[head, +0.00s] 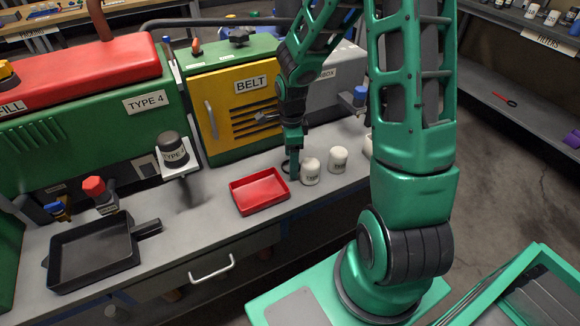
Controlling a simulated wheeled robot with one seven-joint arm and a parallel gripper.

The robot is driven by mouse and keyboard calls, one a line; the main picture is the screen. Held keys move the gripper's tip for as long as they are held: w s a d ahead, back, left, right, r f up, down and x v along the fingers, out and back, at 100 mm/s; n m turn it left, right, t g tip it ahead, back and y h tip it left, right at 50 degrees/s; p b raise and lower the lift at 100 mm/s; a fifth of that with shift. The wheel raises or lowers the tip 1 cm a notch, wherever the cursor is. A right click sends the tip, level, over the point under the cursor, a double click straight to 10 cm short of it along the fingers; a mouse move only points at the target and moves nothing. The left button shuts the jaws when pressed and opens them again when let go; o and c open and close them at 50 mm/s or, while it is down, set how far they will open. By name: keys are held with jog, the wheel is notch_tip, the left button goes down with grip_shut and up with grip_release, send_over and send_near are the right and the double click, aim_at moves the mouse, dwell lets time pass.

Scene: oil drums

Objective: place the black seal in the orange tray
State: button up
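A shallow tray (259,191) lies on the grey workbench; it looks red rather than orange and is empty. My gripper (292,176) points down at the bench just behind and right of the tray, beside a white filter-like can. A thin dark ring, likely the black seal (285,168), shows at the gripper's left side near the bench top. The gripper hides part of it, and I cannot tell whether the fingers are shut on it.
White cans (310,172) and (338,159) stand right of my gripper. A black pan (92,251) with a handle lies at the left. Green machines line the back. Bare bench lies between pan and tray.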

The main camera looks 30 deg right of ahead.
jog(key=shift+f, duration=0.35)
jog(key=c, duration=1.2)
